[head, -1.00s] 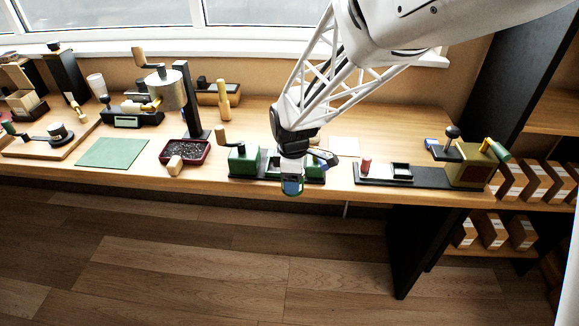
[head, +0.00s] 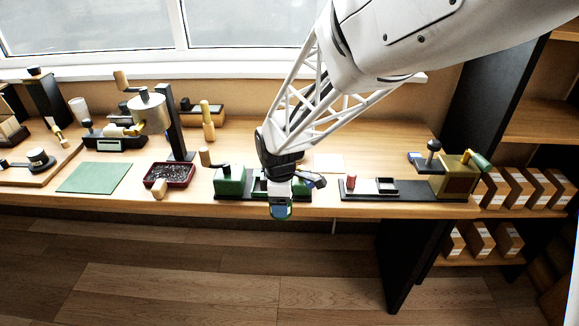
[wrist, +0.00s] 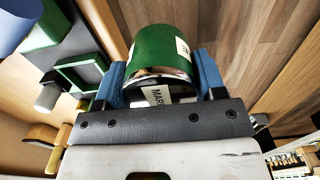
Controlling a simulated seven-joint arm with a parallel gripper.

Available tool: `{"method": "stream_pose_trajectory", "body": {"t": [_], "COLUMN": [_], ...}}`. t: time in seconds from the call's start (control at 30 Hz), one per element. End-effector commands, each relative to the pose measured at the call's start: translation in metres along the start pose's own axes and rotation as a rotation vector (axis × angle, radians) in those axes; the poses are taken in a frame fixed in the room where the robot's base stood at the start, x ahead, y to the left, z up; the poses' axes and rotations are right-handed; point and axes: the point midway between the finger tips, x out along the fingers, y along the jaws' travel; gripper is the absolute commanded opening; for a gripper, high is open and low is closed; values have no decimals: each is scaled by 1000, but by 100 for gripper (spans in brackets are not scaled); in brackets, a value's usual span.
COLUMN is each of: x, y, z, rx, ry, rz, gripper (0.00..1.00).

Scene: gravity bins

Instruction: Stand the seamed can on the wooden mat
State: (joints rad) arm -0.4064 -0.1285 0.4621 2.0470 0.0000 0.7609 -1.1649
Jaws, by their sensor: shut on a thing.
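The seamed can (wrist: 160,50) is green with a shiny metal rim and white labels. It lies between the two blue fingers of my gripper (wrist: 162,82), which is shut on it. I cannot tell whether this is the wooden mat.
A green bench machine (head: 230,182) stands right beside my gripper, partly hidden by it. A dark red tray (head: 168,175) and a green mat (head: 95,177) lie to the left. A black-based fixture (head: 400,194) stands to the right. The floor in front is clear.

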Motion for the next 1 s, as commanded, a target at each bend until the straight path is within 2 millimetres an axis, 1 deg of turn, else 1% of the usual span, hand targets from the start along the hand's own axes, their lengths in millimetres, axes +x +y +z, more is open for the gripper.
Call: {"method": "stream_pose_trajectory", "body": {"t": [0.27, 0.47, 0.67, 1.0], "x": [-1, -6, -18, -43], "y": [0, 4, 11, 24], "z": [1, 7, 22, 57], "rx": [8, 73, 230, 595], "ry": [0, 1, 1, 2], "rz": [0, 2, 2, 3], "gripper": [16, 16, 16, 16]}}
